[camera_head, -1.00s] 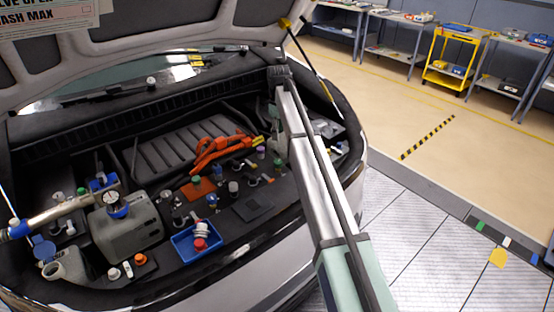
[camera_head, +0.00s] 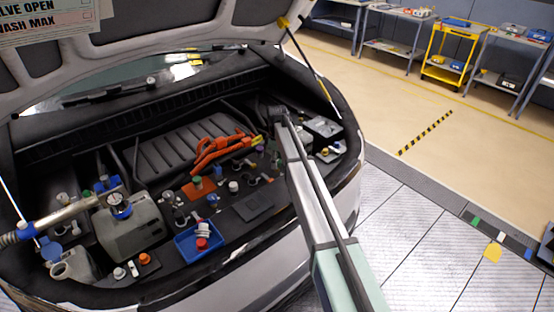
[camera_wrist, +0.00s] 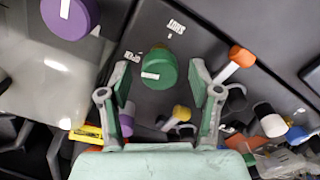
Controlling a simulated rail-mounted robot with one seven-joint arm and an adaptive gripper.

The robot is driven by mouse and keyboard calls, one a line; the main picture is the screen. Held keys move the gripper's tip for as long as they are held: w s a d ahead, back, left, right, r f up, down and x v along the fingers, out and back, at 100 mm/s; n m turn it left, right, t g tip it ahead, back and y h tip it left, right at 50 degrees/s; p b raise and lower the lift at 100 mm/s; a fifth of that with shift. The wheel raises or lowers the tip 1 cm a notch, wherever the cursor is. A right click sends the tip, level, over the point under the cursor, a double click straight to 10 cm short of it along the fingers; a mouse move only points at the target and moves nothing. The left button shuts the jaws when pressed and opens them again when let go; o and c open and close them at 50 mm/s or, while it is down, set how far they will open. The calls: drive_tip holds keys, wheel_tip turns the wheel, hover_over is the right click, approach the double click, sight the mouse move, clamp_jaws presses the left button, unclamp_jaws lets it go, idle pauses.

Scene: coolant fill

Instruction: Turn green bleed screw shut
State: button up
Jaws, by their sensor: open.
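The green bleed screw (camera_wrist: 159,68) is a round green knob with a small white mark, on a dark panel in the wrist view. My gripper (camera_wrist: 160,75) is open, with one finger to the left of the knob and one to its right. The fingertips are apart from the knob in the picture; I cannot tell how far above it they are. In the head view my arm covers this spot, and the screw and fingers cannot be made out there.
A large purple cap (camera_wrist: 70,15) is at the upper left in the wrist view. An orange-capped fitting (camera_wrist: 241,56) and a yellow-capped fitting (camera_wrist: 181,114) are close to the gripper. The head view shows a blue tray (camera_head: 199,245) and orange cables (camera_head: 222,148) in the engine bay.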

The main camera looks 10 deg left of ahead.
drive_tip(key=c, duration=1.1)
drive_tip(key=shift+c, duration=0.2)
drive_tip(key=shift+m, duration=0.3)
drive_tip(key=m+b, duration=0.2)
drive_tip(key=m, duration=0.2)
drive_tip(key=shift+f+b, duration=0.1)
drive_tip(key=shift+b, duration=0.2)
drive_tip(key=m+b, duration=0.1)
drive_tip(key=m, duration=0.4)
drive_tip(key=shift+m+b, duration=0.35)
drive_tip(key=shift+m, duration=0.05)
drive_tip(key=m+b, duration=0.1)
drive_tip(key=m, duration=0.4)
drive_tip(key=m+b, duration=0.1)
drive_tip(key=m, duration=0.4)
drive_tip(key=shift+m, duration=0.4)
